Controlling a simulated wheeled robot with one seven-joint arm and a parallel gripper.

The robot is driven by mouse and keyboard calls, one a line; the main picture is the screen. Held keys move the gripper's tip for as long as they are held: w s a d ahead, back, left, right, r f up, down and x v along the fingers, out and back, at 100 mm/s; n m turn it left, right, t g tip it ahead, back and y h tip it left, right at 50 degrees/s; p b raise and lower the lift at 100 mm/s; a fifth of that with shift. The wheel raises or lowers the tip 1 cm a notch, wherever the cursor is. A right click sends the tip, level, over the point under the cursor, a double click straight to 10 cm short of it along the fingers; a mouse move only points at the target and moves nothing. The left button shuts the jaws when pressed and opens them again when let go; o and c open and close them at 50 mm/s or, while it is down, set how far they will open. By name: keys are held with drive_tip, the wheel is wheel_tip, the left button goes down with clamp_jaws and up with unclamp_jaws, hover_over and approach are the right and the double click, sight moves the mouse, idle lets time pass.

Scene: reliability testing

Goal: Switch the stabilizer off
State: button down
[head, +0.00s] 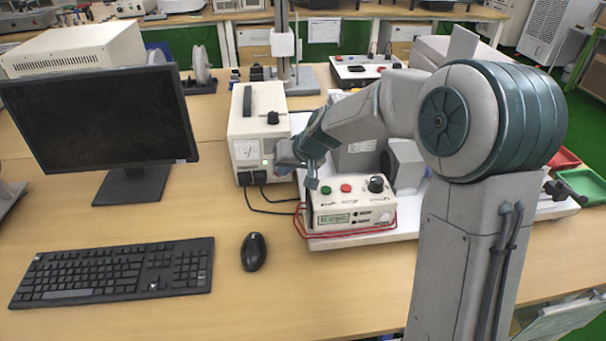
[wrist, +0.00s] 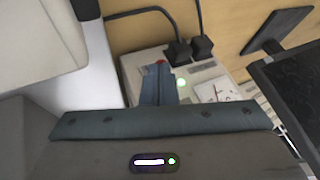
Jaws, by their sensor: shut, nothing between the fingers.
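The stabilizer (head: 243,128) is a cream box with a dial meter, a black knob and a carry handle on top. It stands on the table right of the monitor. A green light glows on its front, and two black plugs sit low on it. In the wrist view the stabilizer (wrist: 205,112) appears inverted, with the lit green light beside my fingers. My gripper (wrist: 157,70) is shut and empty, its tips over a small red part, probably the switch, which is mostly hidden. In the head view my gripper (head: 285,155) is at the stabilizer's right front; contact cannot be told.
A control box (head: 352,205) with red and green buttons stands on a white board right of the stabilizer, close under my arm. Black cables run from the plugs. A monitor (head: 105,115), keyboard (head: 115,272) and mouse (head: 253,251) are to the left.

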drive_tip(key=shift+s+a+f+b, duration=0.2)
drive_tip(key=shift+f+b, duration=0.3)
drive_tip(key=shift+b, duration=0.45)
drive_tip(key=shift+d+r, duration=0.1)
drive_tip(key=shift+d, duration=0.05)
drive_tip(key=shift+r+p, duration=0.5)
drive_tip(key=shift+r, duration=0.25)
drive_tip(key=s+d+r, duration=0.2)
drive_tip(key=s, duration=0.1)
drive_tip(key=s+d+r, duration=0.2)
drive_tip(key=s+d, duration=0.1)
drive_tip(key=s+d+r+b, duration=0.1)
drive_tip(key=s+d+r, duration=0.1)
drive_tip(key=s, duration=0.2)
drive_tip(key=shift+s+d, duration=0.1)
drive_tip(key=shift+d, duration=0.05)
